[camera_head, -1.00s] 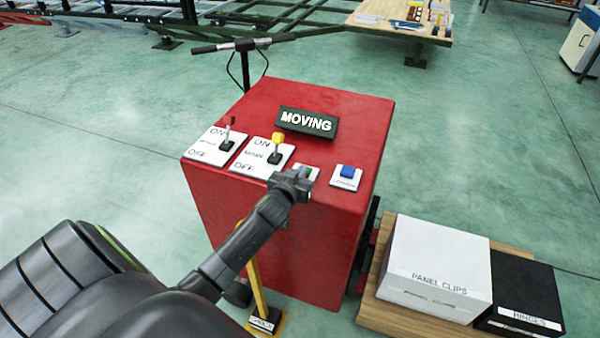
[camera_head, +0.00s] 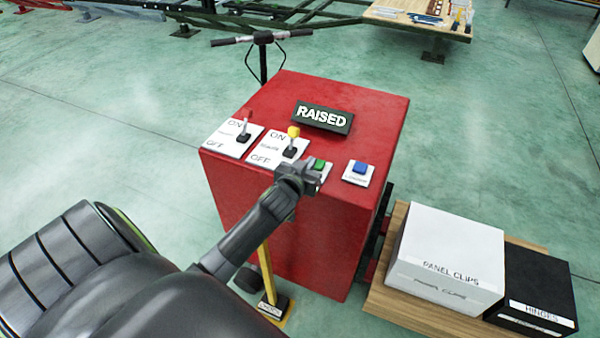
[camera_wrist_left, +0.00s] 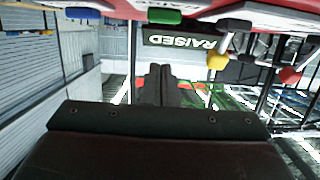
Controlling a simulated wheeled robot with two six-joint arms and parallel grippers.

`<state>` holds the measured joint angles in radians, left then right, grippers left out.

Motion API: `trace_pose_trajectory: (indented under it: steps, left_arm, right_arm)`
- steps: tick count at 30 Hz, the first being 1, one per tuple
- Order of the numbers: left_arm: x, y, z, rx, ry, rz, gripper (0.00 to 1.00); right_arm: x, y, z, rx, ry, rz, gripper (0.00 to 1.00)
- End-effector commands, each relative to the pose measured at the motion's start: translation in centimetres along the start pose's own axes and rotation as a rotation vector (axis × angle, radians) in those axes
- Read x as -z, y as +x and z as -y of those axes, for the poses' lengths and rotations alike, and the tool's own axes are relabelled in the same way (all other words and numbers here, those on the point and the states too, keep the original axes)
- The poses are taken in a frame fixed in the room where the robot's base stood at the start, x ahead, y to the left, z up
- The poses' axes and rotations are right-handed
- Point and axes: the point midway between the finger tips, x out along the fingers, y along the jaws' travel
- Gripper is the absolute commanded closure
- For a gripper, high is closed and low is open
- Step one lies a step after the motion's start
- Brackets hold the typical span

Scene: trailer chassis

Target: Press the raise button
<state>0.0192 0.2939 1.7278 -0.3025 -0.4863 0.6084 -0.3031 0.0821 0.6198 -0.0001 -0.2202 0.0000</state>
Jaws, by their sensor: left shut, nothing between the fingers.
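The green button (camera_head: 319,165) sits on a white plate on top of the red control box (camera_head: 335,232), partly hidden by my left gripper. It also shows in the left wrist view (camera_wrist_left: 165,17). My left gripper (camera_head: 312,181) is shut and empty, just in front of the green button. In the left wrist view its closed fingers (camera_wrist_left: 158,82) appear apart from the button. The dark display (camera_head: 322,117) on the box reads RAISED. A blue button (camera_head: 360,167) is to the right of the green one. My right gripper is not in view.
Two switches stand left of the green button, one red-tipped (camera_head: 244,130) and one yellow-tipped (camera_head: 292,139). A white panel clips box (camera_head: 450,255) and a black hinges box (camera_head: 538,285) lie on a wooden board at right. A handlebar (camera_head: 262,38) rises behind the control box.

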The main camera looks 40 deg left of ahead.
Motion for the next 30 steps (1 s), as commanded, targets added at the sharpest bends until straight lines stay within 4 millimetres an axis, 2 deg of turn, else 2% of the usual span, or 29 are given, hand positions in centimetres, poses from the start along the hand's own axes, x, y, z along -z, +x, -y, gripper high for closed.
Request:
trace_pose_trajectory:
  steps: [6, 12, 30]
  left_arm:
    - [0.1, -3.5, 0.0, -0.001, 0.000, -0.002, 1.00]
    - [0.1, -5.5, 0.0, -0.001, 0.001, -0.003, 1.00]
    - [0.2, -6.0, -0.1, -0.001, 0.001, -0.004, 1.00]
  right_arm:
    - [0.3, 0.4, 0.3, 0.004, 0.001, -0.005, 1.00]
    - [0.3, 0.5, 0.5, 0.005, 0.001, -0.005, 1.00]
    - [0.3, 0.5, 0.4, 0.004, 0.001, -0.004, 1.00]
